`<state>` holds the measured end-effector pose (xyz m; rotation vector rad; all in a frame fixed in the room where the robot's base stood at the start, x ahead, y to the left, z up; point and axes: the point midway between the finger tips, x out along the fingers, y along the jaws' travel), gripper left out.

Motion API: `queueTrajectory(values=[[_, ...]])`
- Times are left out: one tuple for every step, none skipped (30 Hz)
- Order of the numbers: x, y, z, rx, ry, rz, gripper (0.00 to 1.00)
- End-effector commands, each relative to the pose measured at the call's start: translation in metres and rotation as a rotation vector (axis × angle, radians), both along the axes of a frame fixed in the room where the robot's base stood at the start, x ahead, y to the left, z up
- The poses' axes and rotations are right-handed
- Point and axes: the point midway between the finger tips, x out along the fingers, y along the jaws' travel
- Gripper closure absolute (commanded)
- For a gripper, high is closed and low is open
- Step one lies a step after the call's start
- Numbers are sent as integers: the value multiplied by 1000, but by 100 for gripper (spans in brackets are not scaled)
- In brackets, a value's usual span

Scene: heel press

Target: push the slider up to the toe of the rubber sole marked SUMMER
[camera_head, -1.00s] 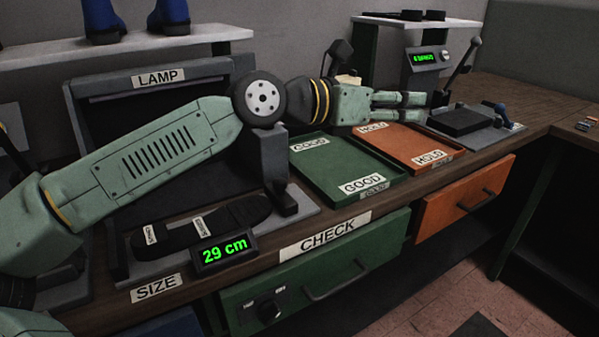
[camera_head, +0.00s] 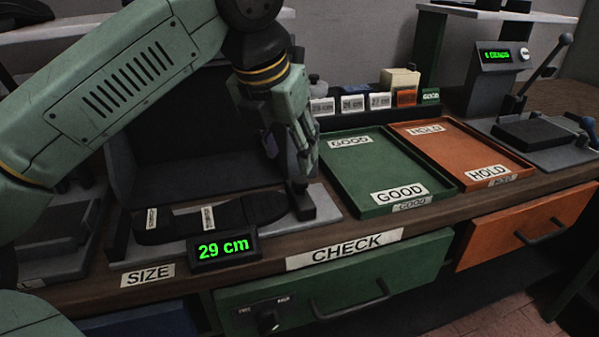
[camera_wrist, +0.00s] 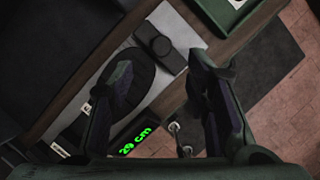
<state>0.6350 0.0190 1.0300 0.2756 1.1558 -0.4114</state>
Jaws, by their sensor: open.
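The dark rubber sole (camera_head: 256,207) lies flat on the grey size gauge (camera_head: 328,207) at the left of the bench, with two white labels too small to read surely. The black slider (camera_head: 307,208) stands at the sole's right end; it shows in the wrist view (camera_wrist: 153,40) close to the sole's rounded end (camera_wrist: 133,58). Whether they touch I cannot tell. The gauge display (camera_head: 223,247) reads 29 cm. My gripper (camera_head: 291,165) points down above the slider, partly hiding its upper part. In the wrist view its fingers (camera_wrist: 162,75) are apart with nothing held between them.
A green GOOD tray (camera_head: 370,165) and an orange HOLD tray (camera_head: 450,150) lie right of the gauge. Small labelled blocks (camera_head: 352,103) stand behind the green tray. A lever press (camera_head: 540,130) is at the far right. Drawers (camera_head: 340,275) line the bench front.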

Motion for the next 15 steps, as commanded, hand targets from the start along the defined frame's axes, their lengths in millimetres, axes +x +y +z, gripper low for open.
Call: queueTrajectory(values=[[3, -2, -10, 0, 2, -4, 56], [5, -4, -15, 0, 2, -5, 56], [8, -5, -22, -1, 2, -4, 56], [10, -6, -27, -1, 3, -5, 56], [11, -7, -32, -1, 3, -4, 56], [14, -8, -38, -1, 2, -4, 56], [15, -9, -43, -1, 2, -5, 56], [17, -10, -46, -2, 2, -4, 56], [19, -10, -51, -1, 0, -4, 56], [20, -11, -54, 0, 1, -4, 56], [21, -11, -56, -1, 1, -4, 56], [22, -12, -59, -1, 1, -4, 56], [22, -13, -61, -2, 0, -4, 56], [23, -13, -62, -2, 0, -5, 56], [23, -13, -64, -1, -1, -4, 56]])
